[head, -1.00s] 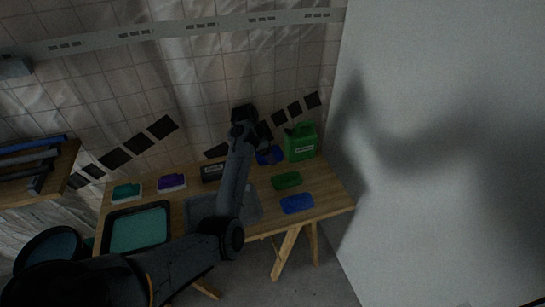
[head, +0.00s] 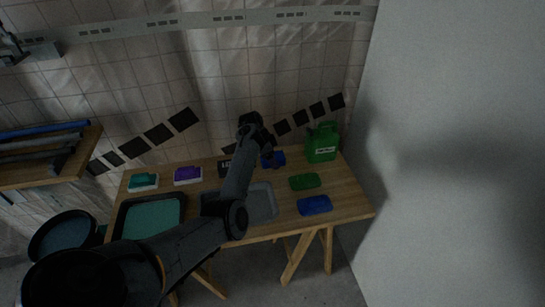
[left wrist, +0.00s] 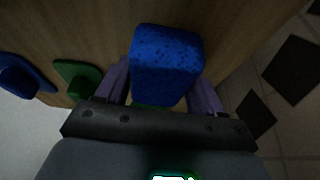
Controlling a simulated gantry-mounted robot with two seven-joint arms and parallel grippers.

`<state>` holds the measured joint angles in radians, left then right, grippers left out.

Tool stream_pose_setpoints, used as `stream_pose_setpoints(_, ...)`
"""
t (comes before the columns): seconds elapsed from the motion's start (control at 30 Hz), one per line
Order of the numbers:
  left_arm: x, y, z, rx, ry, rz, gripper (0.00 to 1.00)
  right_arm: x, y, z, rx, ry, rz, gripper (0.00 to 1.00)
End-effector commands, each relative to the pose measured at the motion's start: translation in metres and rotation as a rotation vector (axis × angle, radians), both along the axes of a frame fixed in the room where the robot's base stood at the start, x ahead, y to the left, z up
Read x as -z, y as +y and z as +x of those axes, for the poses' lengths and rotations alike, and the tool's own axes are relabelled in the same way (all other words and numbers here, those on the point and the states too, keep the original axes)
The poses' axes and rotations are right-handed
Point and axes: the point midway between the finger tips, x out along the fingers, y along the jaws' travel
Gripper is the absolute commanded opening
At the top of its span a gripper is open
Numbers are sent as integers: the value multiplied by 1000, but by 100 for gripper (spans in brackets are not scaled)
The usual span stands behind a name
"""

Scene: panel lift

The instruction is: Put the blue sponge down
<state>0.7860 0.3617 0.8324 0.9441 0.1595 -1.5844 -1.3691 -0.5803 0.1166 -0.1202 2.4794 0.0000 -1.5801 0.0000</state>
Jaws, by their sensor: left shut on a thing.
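The blue sponge (head: 274,160) is a blue block at the back of the wooden table, left of the green jug. My left gripper (head: 267,153) reaches down to it from above. In the left wrist view, the sponge (left wrist: 166,64) sits between the two purple-grey fingers of my left gripper (left wrist: 165,85), which is shut on it. Wood grain shows behind the sponge. I cannot tell whether its underside touches the table. My right gripper is not in view.
A grey tray (head: 264,203), a teal-filled black tray (head: 150,217), a purple sponge (head: 188,174) and a teal sponge (head: 144,181) are left. A pale wall (head: 455,150) bounds the right.

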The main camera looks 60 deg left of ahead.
Motion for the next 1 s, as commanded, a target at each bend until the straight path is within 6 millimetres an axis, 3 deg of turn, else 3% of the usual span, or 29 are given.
stream_pose_setpoints(0.37, 7, 0, 0, -1, 1, -1, 36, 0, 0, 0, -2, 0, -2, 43)
stream_pose_setpoints(0.4, 6, 0, 0, -1, 0, -1, 72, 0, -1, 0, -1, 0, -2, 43)
stream_pose_setpoints(0.53, 6, 0, 0, 0, 0, -1, 92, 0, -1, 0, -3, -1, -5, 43)
stream_pose_setpoints(1.0, 8, 0, 0, -1, -1, 2, 93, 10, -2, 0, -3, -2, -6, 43)
